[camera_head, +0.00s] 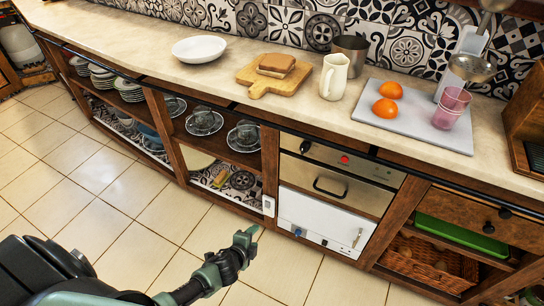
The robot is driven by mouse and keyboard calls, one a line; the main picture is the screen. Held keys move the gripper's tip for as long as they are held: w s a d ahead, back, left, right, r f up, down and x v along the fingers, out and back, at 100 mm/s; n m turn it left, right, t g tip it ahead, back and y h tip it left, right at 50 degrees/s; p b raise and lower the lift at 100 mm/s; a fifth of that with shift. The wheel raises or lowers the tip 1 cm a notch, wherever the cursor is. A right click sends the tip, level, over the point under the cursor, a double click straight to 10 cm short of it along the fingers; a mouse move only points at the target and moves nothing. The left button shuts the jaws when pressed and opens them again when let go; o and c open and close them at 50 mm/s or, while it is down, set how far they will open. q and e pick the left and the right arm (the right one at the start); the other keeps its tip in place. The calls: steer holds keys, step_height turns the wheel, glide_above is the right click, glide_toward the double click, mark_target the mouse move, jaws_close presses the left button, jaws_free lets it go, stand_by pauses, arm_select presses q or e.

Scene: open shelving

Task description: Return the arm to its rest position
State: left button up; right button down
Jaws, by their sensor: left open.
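My left gripper (247,241) is held out over the tiled floor in the lower middle of the head view. It points toward the shelving and is open, with nothing seen between its fingers. My left arm (195,287) reaches in from the lower left corner. The gripper appears apart from the shelf fronts. My right gripper is not in view.
A long counter (240,87) carries a white bowl (199,49), a cutting board (268,80) with bread, a cream pitcher (334,76) and a grey tray (405,130) with oranges. Open shelves with dishes and an oven (335,187) stand below. The tiled floor (130,215) is clear.

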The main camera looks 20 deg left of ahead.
arm_select(q)
steer(key=s+d+f+n+g+p, duration=0.1)
steer(key=s+f+n+g+p, duration=0.1)
steer(key=s, duration=1.1)
steer(key=s+d+f+n+g+p, duration=0.1)
steer(key=s+f+n+g+p, duration=0.2)
steer(key=s, duration=1)
steer(key=s+d+f+n+g+p, duration=0.1)
steer(key=s+f+n+g+p, duration=0.2)
steer(key=s+f+n, duration=0.5)
steer(key=s+g, duration=0.1)
steer(key=s, duration=0.4)
steer(key=shift+d+h, duration=0.3)
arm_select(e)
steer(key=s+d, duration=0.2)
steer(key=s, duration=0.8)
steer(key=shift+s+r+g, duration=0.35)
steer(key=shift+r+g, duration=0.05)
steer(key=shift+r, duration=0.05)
arm_select(q)
steer(key=shift+s, duration=0.1)
